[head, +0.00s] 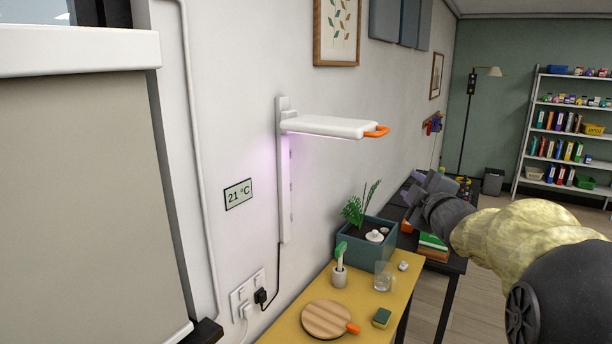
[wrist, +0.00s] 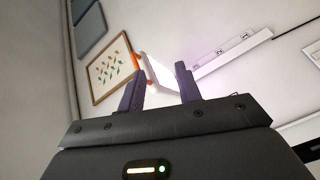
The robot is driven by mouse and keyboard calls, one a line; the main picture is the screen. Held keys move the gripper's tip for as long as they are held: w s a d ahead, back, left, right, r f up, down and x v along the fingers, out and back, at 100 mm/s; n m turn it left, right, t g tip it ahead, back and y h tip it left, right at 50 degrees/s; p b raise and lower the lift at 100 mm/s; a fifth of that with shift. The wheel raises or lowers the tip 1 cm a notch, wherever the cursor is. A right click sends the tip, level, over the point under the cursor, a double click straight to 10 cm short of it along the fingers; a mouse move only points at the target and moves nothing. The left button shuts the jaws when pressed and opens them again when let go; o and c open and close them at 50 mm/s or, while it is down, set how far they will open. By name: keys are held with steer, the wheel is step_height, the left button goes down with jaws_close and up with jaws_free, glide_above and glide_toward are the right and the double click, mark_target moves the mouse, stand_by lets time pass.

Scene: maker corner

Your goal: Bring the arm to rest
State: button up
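My arm comes in from the right in the head view, wrapped in a pale yellow cover. My gripper (head: 412,190) is held in the air, to the right of the planter and above the dark table. In the wrist view the two dark fingers of my gripper (wrist: 160,90) stand apart with nothing between them. Past them are the wall, a framed leaf picture (wrist: 110,68) and the lit white lamp (wrist: 158,72).
A yellow table (head: 285,330) holds a planter (head: 370,245), a glass (head: 383,277), a round wooden board (head: 326,319) and a sponge (head: 381,317). The wall lamp (head: 330,126) with an orange handle juts out above. A dark table with books (head: 433,246) stands behind. Open floor lies at right.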

steer(key=s+a+f+m+g, duration=0.2)
steer(key=s+f+m+g, duration=0.25)
steer(key=f, duration=0.45)
steer(key=s+a+f+m+g+h, duration=0.1)
steer(key=s+a+f+m+g, duration=0.2)
steer(key=s+f, duration=0.4)
steer(key=s+a+f+m+g, duration=0.2)
steer(key=s+f+m+g, duration=0.15)
steer(key=f, duration=0.65)
steer(key=s+a+f+m+g, duration=0.2)
steer(key=s+a+f+g, duration=0.2)
steer(key=s, duration=0.7)
steer(key=shift+s+f+m, duration=0.35)
steer(key=shift+f+m, duration=0.05)
steer(key=shift+f, duration=0.55)
